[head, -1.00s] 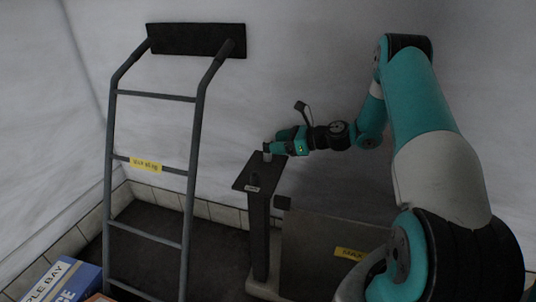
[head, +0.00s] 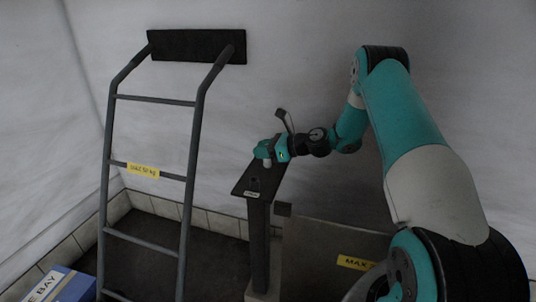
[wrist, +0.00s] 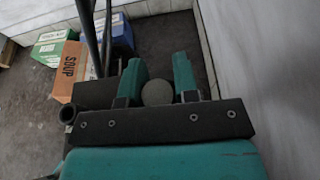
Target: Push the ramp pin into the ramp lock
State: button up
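The ramp pin (head: 267,163) is a short pale upright piece near the far end of a dark plate on a post. In the wrist view its rounded grey top (wrist: 157,92) sits between my gripper's two teal fingers. My gripper (wrist: 158,75) looks open around the pin, one finger on each side; firm contact is not clear. In the head view my gripper (head: 265,152) hides part of the pin. What looks like the ramp lock (head: 254,183) is a dark short piece nearer on the same plate, beside a small label. A dark round tube end (wrist: 68,114) shows left of the fingers.
A grey ladder (head: 192,150) with a yellow label leans left of the post. A grey panel (head: 330,240) with a yellow MAX label stands right of it. Boxes, including an orange SOUP box (wrist: 68,72), lie on the floor. The white wall is close behind my gripper.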

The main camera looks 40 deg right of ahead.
grip_shut()
jog(key=shift+p, duration=0.75)
jog(key=shift+r+p, duration=1.75)
jog(key=shift+p, duration=1.35)
dwell(2.6)
jog(key=shift+r, duration=0.1)
jog(key=shift+r+p, duration=2.45)
jog(key=shift+r, duration=0.3)
